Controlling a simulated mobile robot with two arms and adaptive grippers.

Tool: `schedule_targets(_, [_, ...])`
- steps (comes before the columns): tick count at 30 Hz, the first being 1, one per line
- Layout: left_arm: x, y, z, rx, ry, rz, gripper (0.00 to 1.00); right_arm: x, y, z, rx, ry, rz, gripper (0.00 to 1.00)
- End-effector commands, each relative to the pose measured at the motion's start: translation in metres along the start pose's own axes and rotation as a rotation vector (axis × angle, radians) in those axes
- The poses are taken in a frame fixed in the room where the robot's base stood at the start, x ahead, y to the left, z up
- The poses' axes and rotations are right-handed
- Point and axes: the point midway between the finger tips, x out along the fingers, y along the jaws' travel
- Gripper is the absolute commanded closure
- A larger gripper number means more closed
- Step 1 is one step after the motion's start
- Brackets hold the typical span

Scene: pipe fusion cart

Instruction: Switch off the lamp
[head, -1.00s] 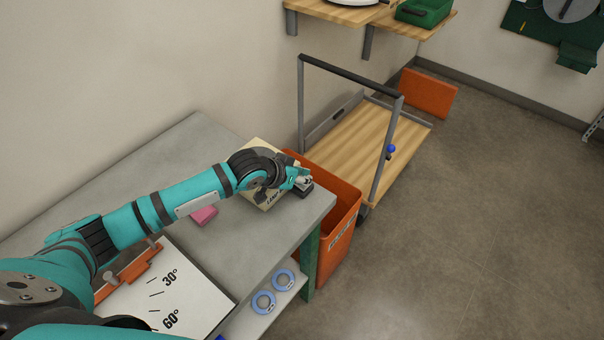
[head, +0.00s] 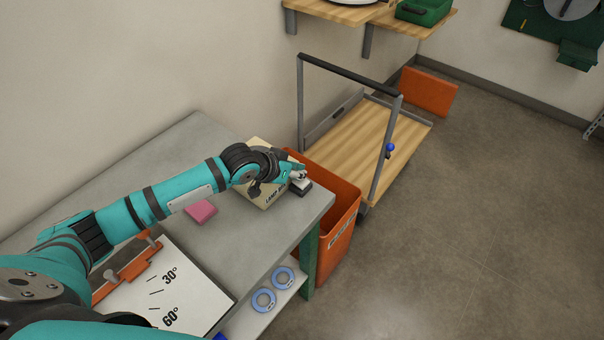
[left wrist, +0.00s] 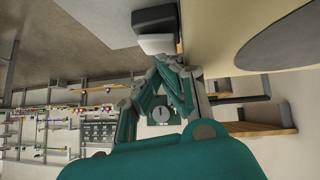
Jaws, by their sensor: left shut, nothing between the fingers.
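A beige panel marked "LAMP" (head: 266,202), with the rest of its lettering covered, sits at the far right end of the grey table. A small black and white part, seemingly the switch (head: 304,188), is at its right edge, partly covered by my gripper. In the left wrist view the switch (left wrist: 156,18) shows as a dark block with a white piece, at the edge of the beige surface. My left gripper (head: 297,176) is shut and empty, with its fingertips (left wrist: 172,66) close to the white piece. I cannot tell whether they touch. No lit lamp is visible. My right gripper is out of view.
A pink block (head: 201,212) and an angle chart (head: 190,285) lie on the grey table (head: 245,238). An orange bin (head: 338,220) stands against its right end, with a wooden cart (head: 365,140) behind. Blue rings (head: 264,301) lie on the lower shelf. Floor at right is clear.

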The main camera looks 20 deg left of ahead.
Motion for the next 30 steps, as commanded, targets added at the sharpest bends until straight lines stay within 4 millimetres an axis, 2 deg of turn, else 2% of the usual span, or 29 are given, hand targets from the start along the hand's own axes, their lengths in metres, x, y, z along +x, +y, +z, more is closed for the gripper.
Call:
schedule_targets(1, [-0.007, -0.008, 0.002, 0.003, -0.005, -0.017, 1.00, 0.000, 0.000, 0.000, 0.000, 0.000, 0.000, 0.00])
schedule_targets(9, [-0.049, 0.002, 0.003, 0.005, -0.007, -0.006, 1.00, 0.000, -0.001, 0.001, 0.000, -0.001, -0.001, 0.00])
schedule_targets(15, [-0.068, 0.005, 0.002, 0.004, -0.007, 0.000, 1.00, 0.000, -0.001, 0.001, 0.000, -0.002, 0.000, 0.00])
schedule_targets(30, [-0.071, 0.008, 0.002, 0.003, -0.007, 0.004, 1.00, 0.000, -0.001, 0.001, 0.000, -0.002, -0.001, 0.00])
